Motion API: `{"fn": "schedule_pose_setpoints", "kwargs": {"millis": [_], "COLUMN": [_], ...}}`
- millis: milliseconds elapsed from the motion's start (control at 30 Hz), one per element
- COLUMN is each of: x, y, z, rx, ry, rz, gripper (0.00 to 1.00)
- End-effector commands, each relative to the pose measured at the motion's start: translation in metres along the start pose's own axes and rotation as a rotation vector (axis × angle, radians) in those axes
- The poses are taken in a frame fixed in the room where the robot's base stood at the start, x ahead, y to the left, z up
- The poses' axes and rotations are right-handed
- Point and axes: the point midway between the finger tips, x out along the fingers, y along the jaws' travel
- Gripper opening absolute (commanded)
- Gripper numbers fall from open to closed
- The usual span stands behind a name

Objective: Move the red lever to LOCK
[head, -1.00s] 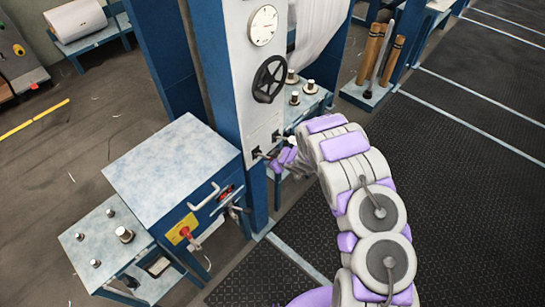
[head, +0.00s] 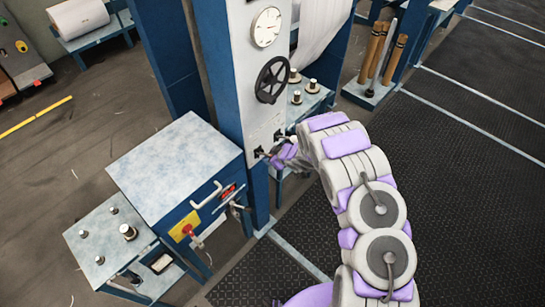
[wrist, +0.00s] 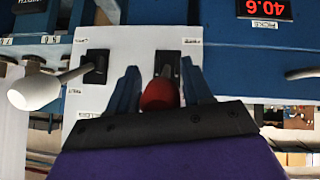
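The red lever's rounded knob (wrist: 160,95) is in the middle of the wrist view, in front of a dark slot (wrist: 168,66) in a white panel (wrist: 128,45). My gripper (wrist: 160,78) has its two blue fingers apart, one on each side of the knob. They look close to it, with no clear grip on it. In the head view my gripper (head: 284,155) is at the lower part of the machine's white panel (head: 262,122). The red knob cannot be made out there. No LOCK marking is readable.
A second lever with a white knob (wrist: 35,92) sticks out left of the red one. A red display (wrist: 265,10) is at the upper right. A black handwheel (head: 271,80) is above my gripper. A blue cabinet (head: 175,165) stands to the left. Dark floor on the right is open.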

Motion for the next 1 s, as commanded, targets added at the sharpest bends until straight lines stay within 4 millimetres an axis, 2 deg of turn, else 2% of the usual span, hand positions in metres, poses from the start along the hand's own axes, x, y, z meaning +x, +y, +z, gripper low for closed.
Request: {"fn": "schedule_pose_setpoints", "kwargs": {"millis": [100,467,667,1000], "x": [0.000,-0.007,-0.030,-0.082], "y": [-0.001,-0.001,0.000,0.000], "z": [0.001,0.003,0.002,0.002], "rx": [0.000,0.000,-0.001,0.000], "ry": [-0.002,-0.006,-0.006,-0.008], "rz": [-0.001,-0.002,0.001,0.002], "gripper": [0.59,0.59,0.59,0.59]}}
